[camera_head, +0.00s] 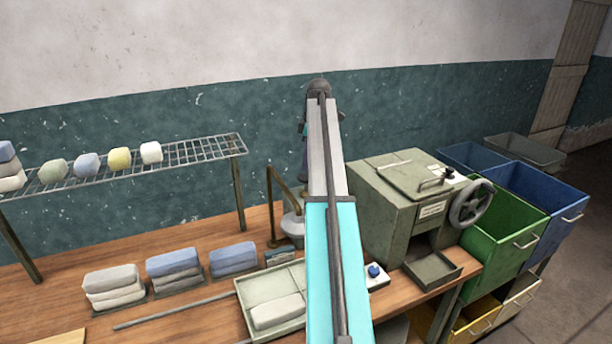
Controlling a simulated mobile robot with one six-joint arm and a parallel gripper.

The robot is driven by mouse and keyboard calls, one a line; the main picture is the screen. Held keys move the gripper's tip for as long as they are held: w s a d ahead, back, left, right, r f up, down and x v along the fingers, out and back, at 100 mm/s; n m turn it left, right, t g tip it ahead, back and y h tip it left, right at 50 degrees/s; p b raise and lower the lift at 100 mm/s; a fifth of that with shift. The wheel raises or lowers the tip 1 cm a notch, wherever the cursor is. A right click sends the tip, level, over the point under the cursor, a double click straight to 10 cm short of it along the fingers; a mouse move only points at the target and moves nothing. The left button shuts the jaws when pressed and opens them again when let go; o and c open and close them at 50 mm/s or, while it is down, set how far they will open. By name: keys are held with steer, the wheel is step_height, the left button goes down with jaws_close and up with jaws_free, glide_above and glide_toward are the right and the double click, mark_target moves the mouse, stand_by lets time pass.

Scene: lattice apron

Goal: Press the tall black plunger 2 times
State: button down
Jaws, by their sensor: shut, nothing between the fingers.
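I cannot make out a tall black plunger in the head view. A pale round-topped object (292,226) stands just left of the arm beside a brass pipe (271,205), partly covered. A small white box with a blue knob (374,271) sits right of the arm.
The wooden bench (190,316) holds stacked soap bars (174,265) and a pale green tray (262,291) with a bar. A wire rack (200,150) stands at the left. The machine has a handwheel (470,204). Green (500,232) and blue bins (540,195) stand at the right.

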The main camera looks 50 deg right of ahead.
mark_target(306, 176)
steer(key=shift+r+p, duration=0.75)
steer(key=shift+r, duration=1.05)
steer(key=shift+f, duration=0.1)
